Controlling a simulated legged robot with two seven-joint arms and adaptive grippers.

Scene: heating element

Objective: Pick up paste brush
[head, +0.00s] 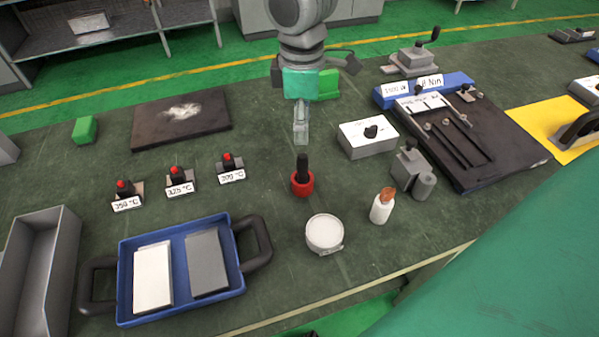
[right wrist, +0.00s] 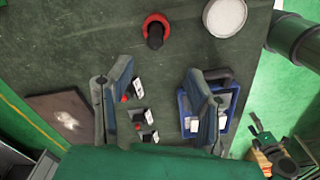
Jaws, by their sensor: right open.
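The paste brush (head: 303,168) appears to be the black handle standing upright in a small red round holder (head: 302,187) near the middle of the table. It also shows at the top of the right wrist view (right wrist: 156,33). My right gripper (head: 302,130) points down over the table, just beyond the brush in the head view. In the right wrist view its two fingers (right wrist: 160,72) are wide apart with nothing between them, and the brush lies past their tips. The brush's lower end is hidden in the holder. My left gripper is not clearly seen.
A round white-lidded jar (head: 325,232) and a white bottle (head: 382,207) stand near the holder. A blue tray (head: 215,288) with two plates is at front left. Several red-button switches (head: 178,180) stand left; a white box (head: 366,138) stands right.

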